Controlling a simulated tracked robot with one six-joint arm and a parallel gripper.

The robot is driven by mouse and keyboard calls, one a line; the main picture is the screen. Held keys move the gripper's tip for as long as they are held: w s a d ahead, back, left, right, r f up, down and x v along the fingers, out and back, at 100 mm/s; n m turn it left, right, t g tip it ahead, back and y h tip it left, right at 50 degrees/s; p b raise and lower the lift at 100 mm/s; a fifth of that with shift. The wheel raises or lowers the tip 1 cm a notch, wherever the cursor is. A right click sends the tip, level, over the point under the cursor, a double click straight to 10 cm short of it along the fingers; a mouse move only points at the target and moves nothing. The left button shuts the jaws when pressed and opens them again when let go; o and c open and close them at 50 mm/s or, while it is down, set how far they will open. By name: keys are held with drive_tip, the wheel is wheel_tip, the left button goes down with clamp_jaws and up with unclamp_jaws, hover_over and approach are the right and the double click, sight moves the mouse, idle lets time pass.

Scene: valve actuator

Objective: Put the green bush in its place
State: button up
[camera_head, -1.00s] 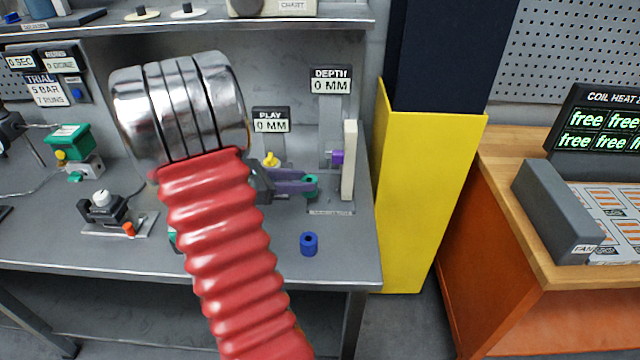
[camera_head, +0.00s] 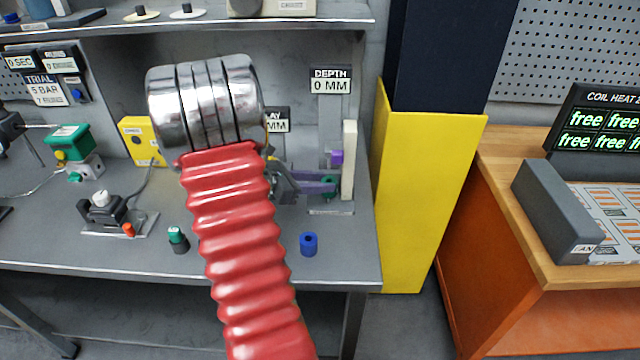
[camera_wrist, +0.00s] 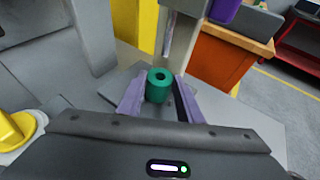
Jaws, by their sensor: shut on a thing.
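A green bush (camera_wrist: 158,86) with a dark hole in its top stands upright between the purple fingers of my gripper (camera_wrist: 160,98) in the wrist view. The gripper is shut on it. In the head view the bush (camera_head: 329,180) shows at the fingertips (camera_head: 325,187), in front of the depth gauge with its pale upright plate (camera_head: 349,165) and purple part (camera_head: 337,157). The gauge's sign (camera_head: 331,81) reads DEPTH 0 MM. A grey base plate (camera_wrist: 122,82) lies below the bush in the wrist view. Whether the bush touches it, I cannot tell.
A blue bush (camera_head: 308,244) stands near the bench's front edge. A green-topped dark piece (camera_head: 178,240) stands left of my arm. The play sign (camera_head: 278,120) is partly hidden by my arm. A yellow pillar (camera_head: 425,200) stands right of the bench.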

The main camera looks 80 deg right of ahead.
drive_tip(key=shift+f, duration=0.4)
drive_tip(key=o, duration=1.2)
drive_tip(key=v, duration=1.2)
drive_tip(key=shift+r, duration=0.1)
